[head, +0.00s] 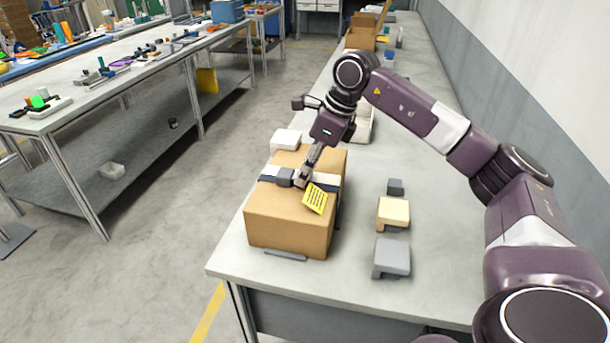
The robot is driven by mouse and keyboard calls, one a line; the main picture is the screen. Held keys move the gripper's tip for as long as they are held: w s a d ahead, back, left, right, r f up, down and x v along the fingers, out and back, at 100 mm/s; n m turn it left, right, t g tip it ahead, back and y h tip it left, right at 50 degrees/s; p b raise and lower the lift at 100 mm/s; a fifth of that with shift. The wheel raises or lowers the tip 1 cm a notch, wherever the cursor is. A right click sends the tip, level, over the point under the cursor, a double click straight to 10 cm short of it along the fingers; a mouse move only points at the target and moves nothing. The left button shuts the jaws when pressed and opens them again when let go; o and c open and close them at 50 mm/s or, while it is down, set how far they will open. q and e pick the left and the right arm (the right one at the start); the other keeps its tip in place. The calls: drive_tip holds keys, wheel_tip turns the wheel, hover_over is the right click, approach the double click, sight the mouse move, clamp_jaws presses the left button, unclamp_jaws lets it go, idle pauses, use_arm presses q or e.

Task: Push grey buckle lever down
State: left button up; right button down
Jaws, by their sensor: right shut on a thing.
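A brown cardboard box (290,226) stands near the front left of the workbench. A dark strap (267,180) with a pale section runs across its top. A grey buckle (285,177) sits on the strap. My right gripper (302,180) reaches down from behind onto the strap. It is shut on the grey buckle lever, just right of the grey buckle body; its fingers hide most of the lever, so its exact angle cannot be told. A yellow label (315,198) with dark lines lies at the box's right top edge. My left gripper is out of view.
A cream block (393,213), a grey block (392,256) and a small dark block (395,187) lie right of the box on the workbench (340,285). A white block (286,140) and a pale bin (363,125) are behind it. Open cartons (361,38) stand farther back.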

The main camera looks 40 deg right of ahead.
drive_tip(key=c, duration=1.6)
unclamp_jaws()
drive_tip(key=v, duration=1.2)
drive_tip(key=shift+d, duration=0.1)
drive_tip(key=shift+f, duration=0.1)
